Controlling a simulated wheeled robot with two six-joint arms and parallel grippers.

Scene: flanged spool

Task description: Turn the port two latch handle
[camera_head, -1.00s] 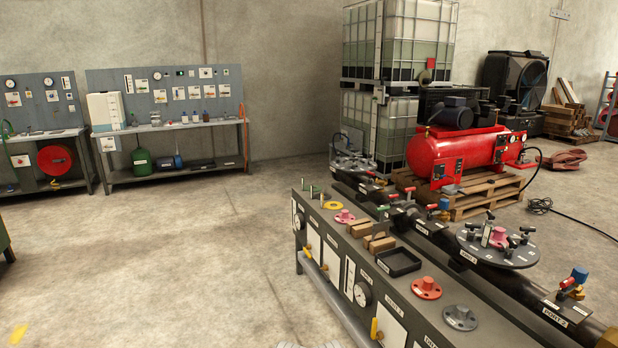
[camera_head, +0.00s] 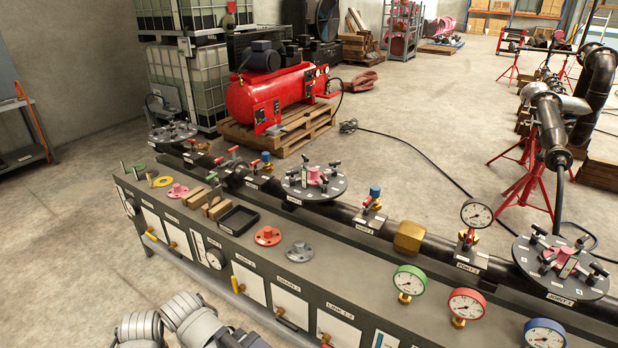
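The port two fitting (camera_head: 372,205) stands on the black pipe, right of the middle flange disc. It has a blue cap (camera_head: 375,191), a brass-coloured body and a small red handle (camera_head: 366,201) on its left side. A white label (camera_head: 365,229) is on the pipe below it; its lettering is small here but read PORT-2 in the earlier view. The handle's exact angle is too small to tell. Pale grey links of my arms show at the bottom left, well away from the fitting. Neither gripper is visible.
A long grey bench (camera_head: 262,262) runs before the pipe, carrying a black tray (camera_head: 239,219), red flange (camera_head: 268,236), grey flange (camera_head: 299,251) and gauges. A similar blue-capped fitting (camera_head: 265,163) sits farther left. A brass block (camera_head: 409,236) is right of port two. Floor is clear at left.

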